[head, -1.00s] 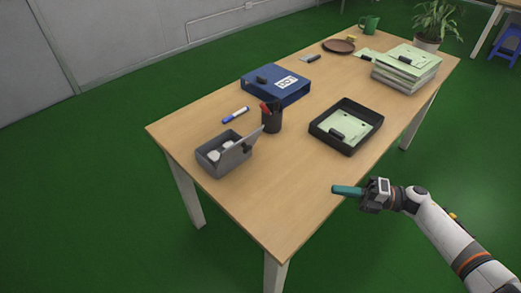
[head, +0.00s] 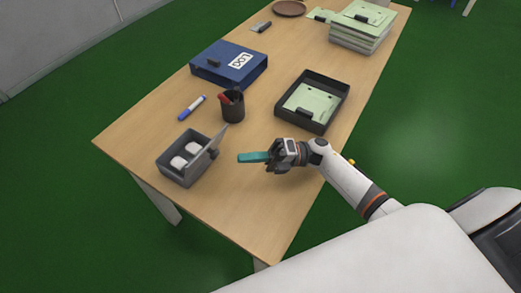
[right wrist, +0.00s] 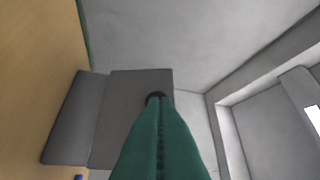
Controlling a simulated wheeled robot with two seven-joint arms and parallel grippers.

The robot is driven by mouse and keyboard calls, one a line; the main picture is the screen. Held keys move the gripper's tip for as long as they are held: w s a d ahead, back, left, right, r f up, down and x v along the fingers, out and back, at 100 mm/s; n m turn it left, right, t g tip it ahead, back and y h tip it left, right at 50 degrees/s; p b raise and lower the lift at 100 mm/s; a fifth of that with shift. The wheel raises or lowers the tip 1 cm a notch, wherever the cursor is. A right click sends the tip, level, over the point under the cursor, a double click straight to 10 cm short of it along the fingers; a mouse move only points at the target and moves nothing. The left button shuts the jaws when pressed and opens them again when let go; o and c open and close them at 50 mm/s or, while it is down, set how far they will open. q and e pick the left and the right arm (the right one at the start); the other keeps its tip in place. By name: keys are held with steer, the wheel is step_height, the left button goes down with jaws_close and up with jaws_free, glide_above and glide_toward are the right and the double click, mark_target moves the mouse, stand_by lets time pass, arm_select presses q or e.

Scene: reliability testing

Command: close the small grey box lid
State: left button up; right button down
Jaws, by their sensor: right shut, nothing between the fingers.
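The small grey box (head: 170,172) stands near the left front part of the table. Its lid (head: 207,152) is hinged up on the right side, standing open at a tilt, and two white items (head: 186,155) show inside. My right gripper (head: 241,158) has teal fingers, shut and empty, pointing left at the lid's outer face from a short way to its right. In the right wrist view the shut fingertips (right wrist: 157,102) overlap a dark round spot on the grey lid (right wrist: 125,88); whether they touch it I cannot tell. My left gripper is not in view.
Behind the box are a black pen cup (head: 233,108), a blue-and-white marker (head: 192,108) and a blue binder (head: 215,72). A black tray (head: 318,125) with green papers lies above my right forearm. The wooden table (head: 222,205) is bare in front of the box.

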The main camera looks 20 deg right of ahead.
mark_target(214, 159)
steer(key=p+x, duration=0.1)
steer(key=x, duration=0.2)
steer(key=shift+w+a+r, duration=0.1)
steer(key=shift+w+a, duration=0.1)
steer(key=shift+a, duration=0.15)
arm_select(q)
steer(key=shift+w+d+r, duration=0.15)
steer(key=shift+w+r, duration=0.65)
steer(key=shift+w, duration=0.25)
arm_select(e)
steer(key=shift+a, duration=0.3)
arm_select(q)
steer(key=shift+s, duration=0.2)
